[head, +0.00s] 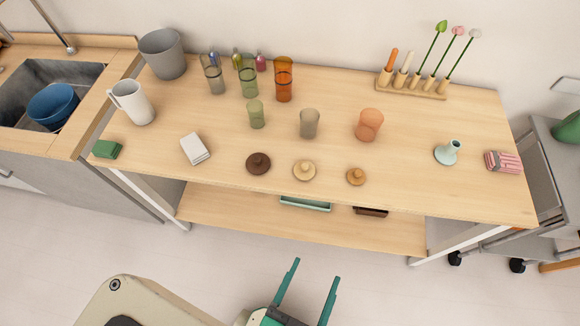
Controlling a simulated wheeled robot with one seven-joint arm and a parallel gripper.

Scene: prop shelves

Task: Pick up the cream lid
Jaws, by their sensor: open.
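The cream lid (304,170) is a round disc with a knob on top. My gripper (318,268) has two teal fingers, spread apart and empty. It is at the bottom of the head view, in front of the table and apart from the cream lid. Nothing covers the lid.
Behind the lids stand a green cup (257,114), a grey-brown cup (309,124) and an orange cup (369,125). A white box (195,148) lies to the left, and a pale teal candle holder (447,153) stands to the right. A lower shelf (240,218) runs under the tabletop.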

